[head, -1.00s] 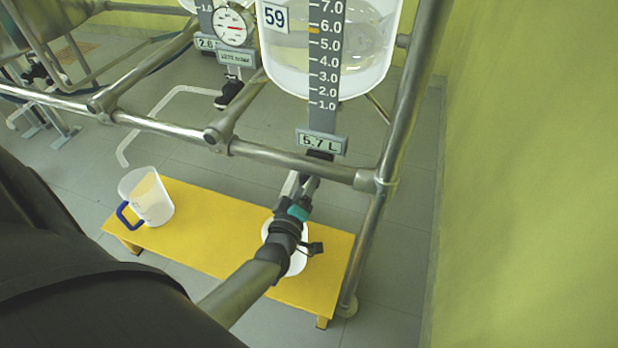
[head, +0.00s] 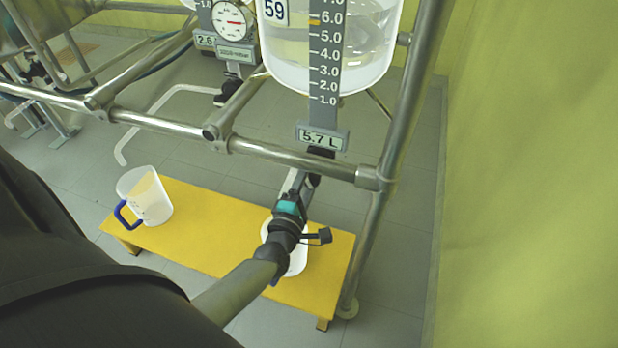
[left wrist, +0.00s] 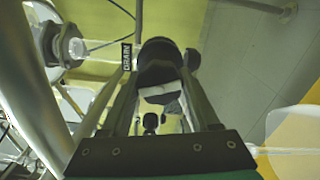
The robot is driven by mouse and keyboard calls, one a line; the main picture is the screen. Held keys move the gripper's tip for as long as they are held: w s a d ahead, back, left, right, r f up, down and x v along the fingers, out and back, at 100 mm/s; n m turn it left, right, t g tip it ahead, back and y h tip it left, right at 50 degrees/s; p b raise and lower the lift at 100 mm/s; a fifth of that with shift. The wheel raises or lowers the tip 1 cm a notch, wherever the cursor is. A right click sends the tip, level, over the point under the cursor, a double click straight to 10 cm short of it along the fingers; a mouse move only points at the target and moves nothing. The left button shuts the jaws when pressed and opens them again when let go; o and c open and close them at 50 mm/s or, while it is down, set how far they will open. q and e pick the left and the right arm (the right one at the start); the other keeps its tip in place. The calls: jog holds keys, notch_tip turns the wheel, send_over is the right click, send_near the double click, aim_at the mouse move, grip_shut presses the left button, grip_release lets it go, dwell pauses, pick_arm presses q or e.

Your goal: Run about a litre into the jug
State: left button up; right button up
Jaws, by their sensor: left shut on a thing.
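A clear glass vessel marked 59 (head: 375,50) hangs in the frame with a litre scale; its display (head: 322,139) reads 5.7 L. My left gripper (head: 303,180) is below it, shut on a dark drain valve handle. In the left wrist view the dark round handle (left wrist: 160,55) sits between the fingers, beside a DRAIN label (left wrist: 126,57). A white container (head: 299,263) stands on the yellow bench beneath my gripper, mostly hidden by my arm. A translucent jug with a blue handle (head: 146,194) stands at the bench's left end. My right gripper is not in view.
The low yellow bench (head: 210,230) has a clear middle. Steel frame tubes (head: 290,156) cross above it, with an upright (head: 385,190) at its right end. A second vessel's gauge (head: 233,22) is at the upper left. A green wall (head: 530,180) is at the right.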

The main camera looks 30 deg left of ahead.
pick_arm(q)
jog(key=shift+n, duration=0.3)
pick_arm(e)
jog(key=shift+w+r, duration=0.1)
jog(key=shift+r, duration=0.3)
pick_arm(q)
jog(key=o, duration=1.4)
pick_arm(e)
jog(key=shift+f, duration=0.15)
pick_arm(q)
jog(key=shift+s, duration=0.1)
jog(key=shift+s+d, duration=0.1)
jog(key=shift+s, duration=0.2)
jog(key=p+v, duration=0.3)
jog(key=v, duration=1.1)
jog(key=shift+s+f, duration=0.1)
jog(key=shift+s, duration=0.2)
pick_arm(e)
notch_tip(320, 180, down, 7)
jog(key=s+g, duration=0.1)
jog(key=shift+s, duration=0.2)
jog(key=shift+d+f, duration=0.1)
